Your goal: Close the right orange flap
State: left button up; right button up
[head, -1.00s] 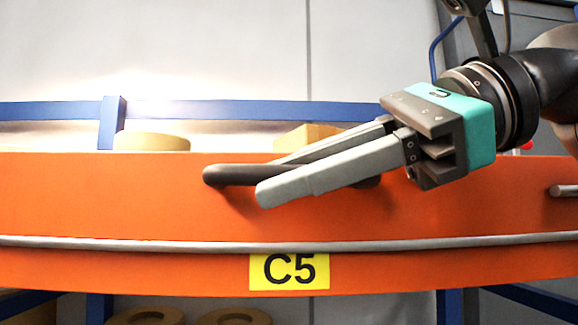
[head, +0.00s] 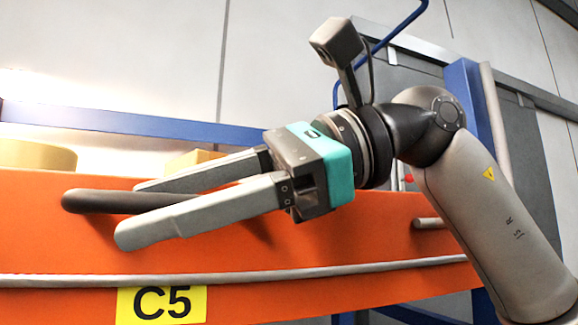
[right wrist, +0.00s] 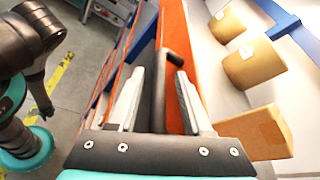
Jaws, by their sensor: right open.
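The orange flap (head: 60,240) spans the lower left and middle of the head view. It carries a grey rail and a yellow C5 label (head: 160,305). Its dark bar handle (head: 95,201) sticks out beyond my fingertips. My right gripper (head: 128,212) is open, with one finger on each side of the handle in the head view. In the right wrist view, the handle (right wrist: 172,50) and the flap's orange edge (right wrist: 172,20) lie between the spread fingers (right wrist: 160,73). I cannot tell whether a finger touches the handle. My left gripper is not in view.
A blue frame bar (head: 110,122) runs behind the flap, with a tan roll (head: 35,155) and a tan box (head: 192,160) there. A blue post (head: 468,100) stands at the right. The wrist view shows tan rolls (right wrist: 254,62) beside the flap and grey floor at left.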

jog(key=b+v, duration=0.1)
jog(key=v, duration=1.4)
jog(key=shift+d+b, duration=0.15)
jog(key=shift+b, duration=0.25)
